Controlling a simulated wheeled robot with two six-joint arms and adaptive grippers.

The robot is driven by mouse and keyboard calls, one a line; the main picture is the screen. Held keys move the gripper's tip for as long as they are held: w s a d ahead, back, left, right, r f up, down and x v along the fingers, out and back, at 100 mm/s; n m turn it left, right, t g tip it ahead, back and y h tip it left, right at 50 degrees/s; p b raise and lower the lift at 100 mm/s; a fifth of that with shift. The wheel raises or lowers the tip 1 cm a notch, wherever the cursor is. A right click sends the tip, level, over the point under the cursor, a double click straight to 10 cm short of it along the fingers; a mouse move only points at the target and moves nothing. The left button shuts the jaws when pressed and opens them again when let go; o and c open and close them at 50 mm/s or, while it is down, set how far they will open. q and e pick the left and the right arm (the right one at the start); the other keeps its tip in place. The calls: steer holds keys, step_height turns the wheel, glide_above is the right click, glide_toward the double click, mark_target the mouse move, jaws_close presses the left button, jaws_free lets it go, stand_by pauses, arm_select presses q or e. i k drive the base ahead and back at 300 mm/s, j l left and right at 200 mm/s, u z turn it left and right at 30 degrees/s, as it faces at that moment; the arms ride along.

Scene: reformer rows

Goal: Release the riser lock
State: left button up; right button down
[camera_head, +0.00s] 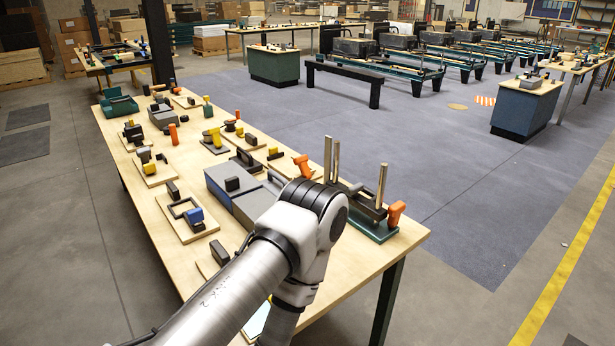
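A riser-like fixture stands at the right end of the near wooden workbench. It has a dark green base (376,230), upright chrome posts (381,186) and a dark crossbar. An orange handle (396,213) sits at its right end, tilted. Another orange handle (302,166) stands to the left of the posts. I cannot tell which part is the riser lock. My other arm is not in view.
The workbench (345,283) is crowded with small mounted latches and knobs. A grey box (232,185) sits left of my arm's bend. The bench's front right corner is bare. Beyond it lie open grey floor (460,190) and a teal cabinet (526,105).

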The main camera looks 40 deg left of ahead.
mark_target(395, 210)
steer(key=i+l+u, duration=0.3)
steer(key=l+u, duration=0.3)
steer(key=i+l+u, duration=0.25)
steer(key=l+u, duration=0.3)
steer(key=i+l, duration=0.05)
steer(key=l, duration=0.05)
